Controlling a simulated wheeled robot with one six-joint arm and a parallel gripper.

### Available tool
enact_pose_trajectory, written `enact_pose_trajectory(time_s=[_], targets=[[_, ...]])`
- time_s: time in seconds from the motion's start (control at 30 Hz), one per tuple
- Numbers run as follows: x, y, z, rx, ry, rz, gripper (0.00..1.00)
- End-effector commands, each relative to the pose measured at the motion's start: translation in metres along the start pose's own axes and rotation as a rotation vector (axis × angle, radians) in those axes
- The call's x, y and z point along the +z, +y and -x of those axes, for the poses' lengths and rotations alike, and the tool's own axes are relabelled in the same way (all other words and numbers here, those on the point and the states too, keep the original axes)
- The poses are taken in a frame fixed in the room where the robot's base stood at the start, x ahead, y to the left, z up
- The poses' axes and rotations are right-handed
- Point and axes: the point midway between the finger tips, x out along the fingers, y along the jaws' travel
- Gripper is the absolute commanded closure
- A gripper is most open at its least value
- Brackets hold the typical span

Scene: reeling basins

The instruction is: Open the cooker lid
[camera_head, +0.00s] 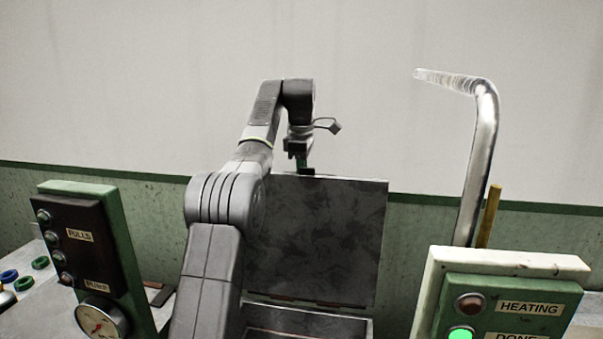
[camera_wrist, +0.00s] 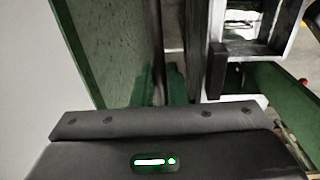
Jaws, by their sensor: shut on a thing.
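The cooker lid (camera_head: 325,240) is a dark, mottled grey panel. In the head view it stands nearly upright, with its lower edge above the dark cooker opening (camera_head: 300,318). My gripper (camera_head: 303,167) is at the middle of the lid's top edge and is shut on the lid there. The fingertips are small and dark in the head view, so the exact contact is hard to see. My arm hides the lid's left side. The wrist view looks down past the gripper housing, and I cannot clearly make out the grip there.
A control panel with a gauge (camera_head: 100,318) stands at the left. A panel labelled HEATING (camera_head: 515,300), with a green light lit, stands at the front right. A bent metal pipe (camera_head: 483,150) and a wooden stick (camera_head: 489,215) rise right of the lid. A wall is behind.

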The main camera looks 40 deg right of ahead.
Motion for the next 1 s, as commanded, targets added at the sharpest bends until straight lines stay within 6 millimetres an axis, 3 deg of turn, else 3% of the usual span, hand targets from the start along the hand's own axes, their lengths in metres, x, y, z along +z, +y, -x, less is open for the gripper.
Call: enact_pose_trajectory(time_s=[0.03, 0.2, 0.23, 0.33, 0.73, 1.0], targets=[[-0.001, 0.0, -0.008, -0.015, 0.002, 0.003, 1.0], [-0.001, 0.0, -0.008, -0.015, 0.002, 0.003, 1.0], [-0.001, 0.0, -0.008, -0.016, 0.002, 0.003, 0.86], [-0.001, 0.0, -0.007, -0.013, 0.002, 0.003, 0.66], [-0.001, -0.002, -0.001, -0.005, 0.0, 0.0, 0.66], [-0.002, -0.02, 0.004, -0.003, 0.0, 0.0, 0.66]])
